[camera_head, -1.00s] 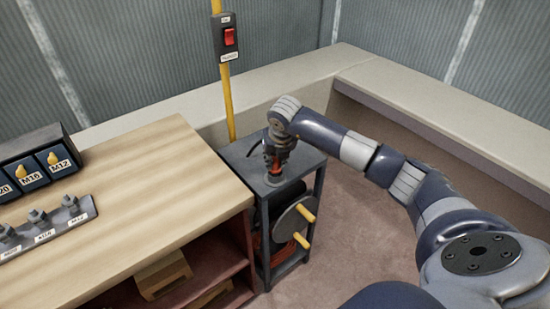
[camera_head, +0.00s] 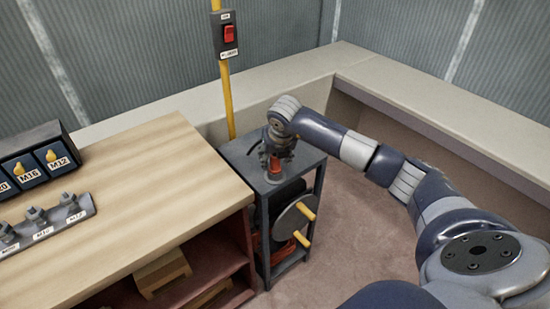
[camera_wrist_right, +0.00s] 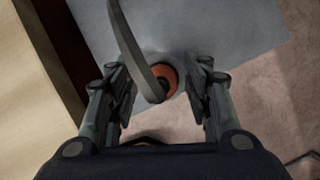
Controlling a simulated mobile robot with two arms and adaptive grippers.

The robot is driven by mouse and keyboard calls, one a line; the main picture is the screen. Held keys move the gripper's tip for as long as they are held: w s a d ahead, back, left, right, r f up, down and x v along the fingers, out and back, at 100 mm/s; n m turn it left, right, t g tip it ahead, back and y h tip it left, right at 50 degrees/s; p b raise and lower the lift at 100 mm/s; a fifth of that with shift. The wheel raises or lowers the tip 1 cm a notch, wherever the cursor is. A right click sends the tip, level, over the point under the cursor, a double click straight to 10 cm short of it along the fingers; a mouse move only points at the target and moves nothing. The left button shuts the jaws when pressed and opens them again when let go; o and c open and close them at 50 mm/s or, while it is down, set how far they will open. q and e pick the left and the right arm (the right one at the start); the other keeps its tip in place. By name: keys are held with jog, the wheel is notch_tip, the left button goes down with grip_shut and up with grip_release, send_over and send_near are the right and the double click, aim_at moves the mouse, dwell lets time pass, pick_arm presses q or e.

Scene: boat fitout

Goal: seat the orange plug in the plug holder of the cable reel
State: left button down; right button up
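The orange plug (camera_head: 274,166) stands on the top of the cable reel's dark stand (camera_head: 238,153). In the right wrist view, the plug's orange rim (camera_wrist_right: 171,76) shows beneath its grey cable (camera_wrist_right: 129,40). My right gripper (camera_head: 276,160) is above the stand, pointing down around the plug. In the wrist view, its two fingers (camera_wrist_right: 163,92) are spread, with a gap on each side of the plug. The plug holder is mostly hidden under plug and gripper, so I cannot tell how deep the plug sits. My left gripper is out of view.
The reel drum (camera_head: 294,220) with yellow handles hangs in the stand. A wooden workbench (camera_head: 150,190) stands close to its left, with a labelled bin box (camera_head: 38,150) and a fitting rack (camera_head: 45,228). A switch box (camera_head: 228,34) on a yellow pole is behind. Floor to the right is clear.

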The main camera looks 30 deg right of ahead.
jog(key=v, duration=1.2)
jog(key=shift+w, duration=0.1)
dwell(0.6)
